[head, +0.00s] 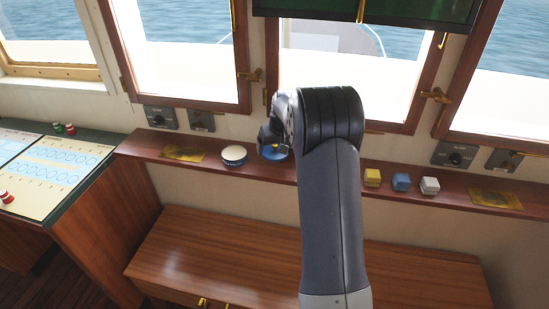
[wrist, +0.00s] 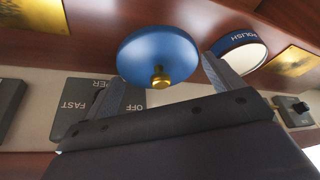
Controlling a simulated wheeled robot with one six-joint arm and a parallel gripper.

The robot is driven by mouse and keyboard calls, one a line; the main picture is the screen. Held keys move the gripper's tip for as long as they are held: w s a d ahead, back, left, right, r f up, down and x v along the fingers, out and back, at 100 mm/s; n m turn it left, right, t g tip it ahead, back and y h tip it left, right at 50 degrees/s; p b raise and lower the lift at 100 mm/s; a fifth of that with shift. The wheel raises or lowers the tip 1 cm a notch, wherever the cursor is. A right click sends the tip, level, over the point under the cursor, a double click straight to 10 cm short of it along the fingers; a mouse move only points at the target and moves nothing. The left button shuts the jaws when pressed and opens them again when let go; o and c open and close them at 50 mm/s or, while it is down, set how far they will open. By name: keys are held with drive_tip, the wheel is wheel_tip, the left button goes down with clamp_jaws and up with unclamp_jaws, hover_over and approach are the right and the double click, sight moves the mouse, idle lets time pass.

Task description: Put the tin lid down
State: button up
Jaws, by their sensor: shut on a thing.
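The tin lid (head: 277,153) is a blue disc with a small brass knob. It also shows in the wrist view (wrist: 157,52), its knob between my fingers. My gripper (head: 270,142) is shut on the lid, over the wooden shelf under the windows. I cannot tell whether the lid touches the shelf. The round tin (head: 234,154), pale on top with a blue band, stands on the shelf just left of the lid. In the wrist view the tin (wrist: 240,52) shows the word POLISH. My arm hides part of the shelf to the right.
The narrow shelf (head: 215,173) carries a brass plate (head: 183,153) at left and another (head: 495,199) at right. Yellow (head: 372,177), blue (head: 401,181) and white (head: 430,185) blocks stand right of my arm. A wooden desk (head: 215,252) lies below, its top clear.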

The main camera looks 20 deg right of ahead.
sight(276, 152)
drive_tip(key=shift+f+p, duration=0.5)
drive_tip(key=shift+f, duration=2.15)
drive_tip(key=shift+f, duration=0.1)
drive_tip(key=o, duration=0.7)
drive_tip(key=shift+o, duration=0.2)
drive_tip(key=b+v, duration=0.2)
drive_tip(key=v, duration=1)
drive_tip(key=p+x, duration=0.1)
drive_tip(key=x, duration=1.1)
drive_tip(key=shift+f+p, duration=0.2)
drive_tip(key=shift+p, duration=0.1)
drive_tip(key=shift+r, duration=1.3)
